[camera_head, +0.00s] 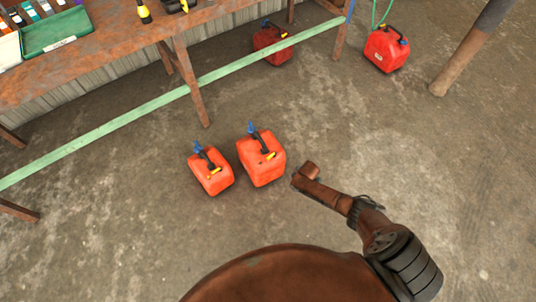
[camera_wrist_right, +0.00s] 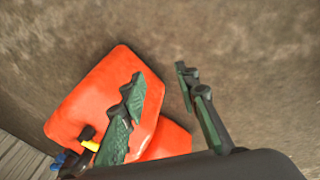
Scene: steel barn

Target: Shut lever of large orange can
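Two orange cans stand close together on the floor in the head view. The larger can (camera_head: 258,172) is at the right, nearer my right arm, and the smaller can (camera_head: 217,183) is at the left. Each has a black handle, a blue part at the far end and a yellow piece; the larger can's yellow piece (camera_head: 270,156) is at its near end. In the right wrist view my right gripper (camera_wrist_right: 160,76) is open, with nothing visibly held; one finger overlaps an orange can (camera_wrist_right: 90,92). Contact cannot be judged. My left gripper is out of view.
A rusty table (camera_head: 110,58) with a green rail (camera_head: 150,106) stands beyond the cans. Red cans stand under it (camera_head: 275,46) and at the back right (camera_head: 384,52). A post (camera_head: 465,58) rises at the right. The concrete floor between is clear.

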